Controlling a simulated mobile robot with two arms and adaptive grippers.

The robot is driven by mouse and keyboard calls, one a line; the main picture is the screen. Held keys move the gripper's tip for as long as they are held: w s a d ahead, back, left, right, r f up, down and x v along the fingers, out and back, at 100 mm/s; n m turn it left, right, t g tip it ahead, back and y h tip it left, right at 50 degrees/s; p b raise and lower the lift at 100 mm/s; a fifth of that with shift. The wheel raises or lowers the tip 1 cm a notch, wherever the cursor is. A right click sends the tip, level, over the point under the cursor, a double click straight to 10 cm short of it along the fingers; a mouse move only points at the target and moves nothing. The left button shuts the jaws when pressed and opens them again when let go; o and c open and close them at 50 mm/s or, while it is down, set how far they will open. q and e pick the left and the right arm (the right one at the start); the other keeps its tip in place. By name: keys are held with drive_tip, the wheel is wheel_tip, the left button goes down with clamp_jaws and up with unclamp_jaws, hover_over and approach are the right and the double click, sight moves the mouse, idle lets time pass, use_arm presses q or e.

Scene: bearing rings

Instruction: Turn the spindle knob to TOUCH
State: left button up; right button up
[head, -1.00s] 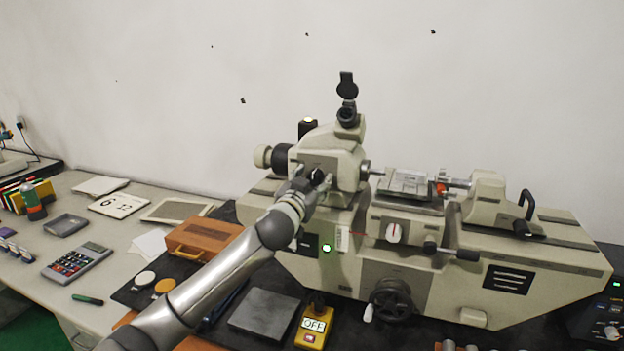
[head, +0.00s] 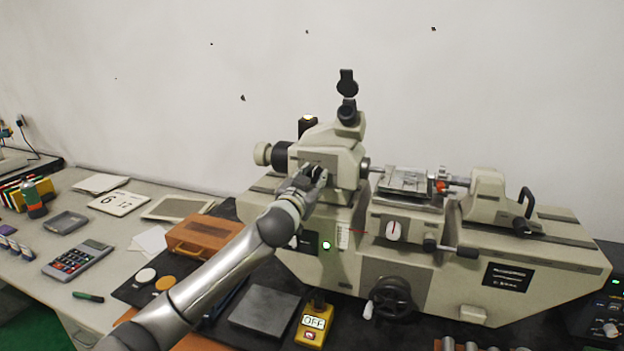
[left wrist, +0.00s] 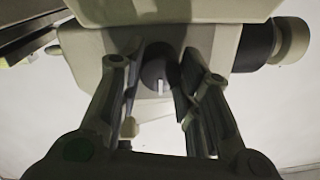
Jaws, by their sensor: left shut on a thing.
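The spindle knob is a dark round knob (left wrist: 158,76) with a light pointer line, on the front of the measuring machine's head (head: 338,140). My left gripper (head: 315,172) is at the knob in the head view and hides most of it. In the left wrist view its two fingers (left wrist: 160,90) stand on either side of the knob, shut on it. The knob's labels, TOUCH among them, cannot be read in either view. My right gripper does not show.
The machine's bed (head: 500,225), with a small white dial (head: 393,231) and a handwheel (head: 391,297), lies to the right. A yellow OFF box (head: 314,322), a grey block (head: 264,311) and an orange-brown case (head: 203,236) are near my left arm. Several items lie on the left table.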

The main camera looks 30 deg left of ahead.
use_arm(q)
drive_tip(key=m+p, duration=0.1)
drive_tip(key=m, duration=0.3)
drive_tip(key=shift+m+p, duration=0.3)
drive_tip(key=m+p, duration=0.1)
drive_tip(key=m, duration=0.3)
drive_tip(key=shift+m+p, duration=0.3)
drive_tip(key=m+p, duration=0.2)
drive_tip(key=m, duration=0.3)
drive_tip(key=shift+h, duration=0.3)
drive_tip(key=shift+f+m+t+p, duration=0.15)
drive_tip(key=shift+m+p, duration=0.15)
drive_tip(key=shift+m, duration=0.6)
drive_tip(key=shift+f+m+t+p, duration=0.15)
drive_tip(key=shift+m+p, duration=0.15)
drive_tip(key=shift+m, duration=0.6)
drive_tip(key=o, duration=1)
drive_tip(key=shift+r, duration=0.15)
